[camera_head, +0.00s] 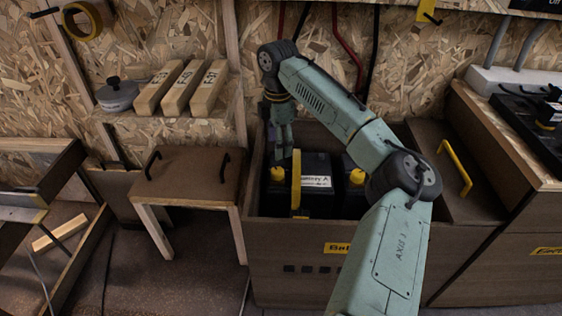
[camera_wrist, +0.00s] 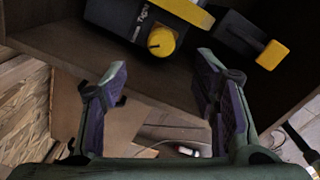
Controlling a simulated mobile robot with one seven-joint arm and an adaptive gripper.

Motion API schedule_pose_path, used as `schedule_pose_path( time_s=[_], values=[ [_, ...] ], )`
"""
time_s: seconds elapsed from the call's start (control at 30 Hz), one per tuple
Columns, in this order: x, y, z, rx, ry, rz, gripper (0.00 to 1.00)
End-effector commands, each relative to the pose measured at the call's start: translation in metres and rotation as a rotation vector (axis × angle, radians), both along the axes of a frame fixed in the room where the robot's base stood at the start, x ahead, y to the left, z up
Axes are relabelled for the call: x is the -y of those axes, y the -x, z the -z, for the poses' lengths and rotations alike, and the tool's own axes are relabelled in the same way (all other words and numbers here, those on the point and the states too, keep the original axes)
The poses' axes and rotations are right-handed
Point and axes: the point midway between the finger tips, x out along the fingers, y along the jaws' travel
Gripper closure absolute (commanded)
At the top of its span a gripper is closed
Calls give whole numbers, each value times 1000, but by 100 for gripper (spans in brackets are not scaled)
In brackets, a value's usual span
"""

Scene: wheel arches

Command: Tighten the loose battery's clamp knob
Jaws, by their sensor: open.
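Two black batteries sit in a brown wooden box (camera_head: 300,232). The left one, battery A (camera_head: 317,202), has a white label, a yellow strap or handle (camera_head: 296,180) and a yellow knob (camera_head: 277,174). The right battery (camera_head: 352,200) also has a yellow knob (camera_head: 357,176), partly beside my arm. My gripper (camera_head: 284,153) points down over the back left of the box. In the wrist view my gripper (camera_wrist: 162,66) is open and empty. A round yellow knob (camera_wrist: 162,41) lies just beyond the fingertips, apart from them. Which knob is loose I cannot tell.
The box walls (camera_wrist: 140,75) stand close around the gripper. A shelf with a pot (camera_head: 117,95) and several wooden blocks (camera_head: 183,88) is at the left. A small brown table (camera_head: 188,172) stands left of the box. A lid with a yellow handle (camera_head: 454,166) is at the right.

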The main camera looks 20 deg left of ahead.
Motion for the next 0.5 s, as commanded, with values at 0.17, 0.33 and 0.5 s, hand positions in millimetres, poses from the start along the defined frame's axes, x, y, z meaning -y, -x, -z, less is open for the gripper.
schedule_pose_path(
  time_s=[0.17,0.33,0.5],
  values=[
    [1,0,28,-3,1,1,45],
    [0,-1,62,-2,2,1,45],
    [-1,-1,88,-1,2,1,45]
  ],
)
